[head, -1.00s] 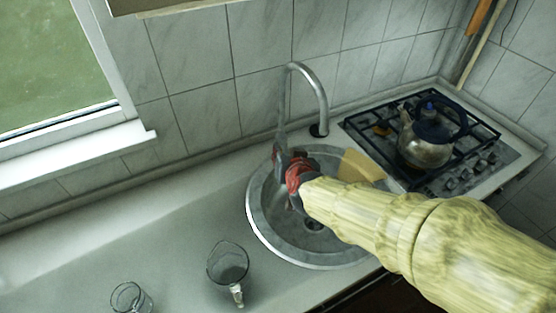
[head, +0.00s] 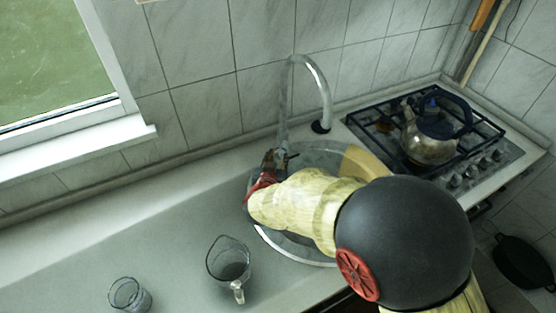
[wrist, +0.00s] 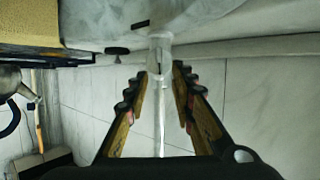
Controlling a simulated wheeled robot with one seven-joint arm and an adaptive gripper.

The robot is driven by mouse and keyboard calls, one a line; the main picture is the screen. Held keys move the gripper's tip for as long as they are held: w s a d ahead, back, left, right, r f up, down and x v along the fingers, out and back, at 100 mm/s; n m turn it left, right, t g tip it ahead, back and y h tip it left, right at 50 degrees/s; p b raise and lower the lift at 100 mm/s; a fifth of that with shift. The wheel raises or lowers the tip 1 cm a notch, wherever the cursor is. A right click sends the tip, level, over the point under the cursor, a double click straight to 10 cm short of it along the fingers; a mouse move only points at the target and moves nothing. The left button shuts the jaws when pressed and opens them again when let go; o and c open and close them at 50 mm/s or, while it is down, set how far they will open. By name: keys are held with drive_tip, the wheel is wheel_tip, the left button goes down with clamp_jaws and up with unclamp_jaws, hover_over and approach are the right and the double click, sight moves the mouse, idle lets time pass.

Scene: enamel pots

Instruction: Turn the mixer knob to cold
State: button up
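I cannot make out the mixer knob for certain.
A kettle (head: 428,148) stands on the gas hob (head: 485,142) at right. A glass jug (head: 229,262) and a tumbler (head: 130,294) stand on the counter at front left. The tiled wall (head: 200,60) is close behind the tap. The left counter (head: 110,235) is mostly clear.

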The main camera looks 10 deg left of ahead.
drive_tip(key=shift+w+f, duration=0.2)
drive_tip(key=shift+w, duration=0.4)
drive_tip(key=c, duration=0.4)
clamp_jaws()
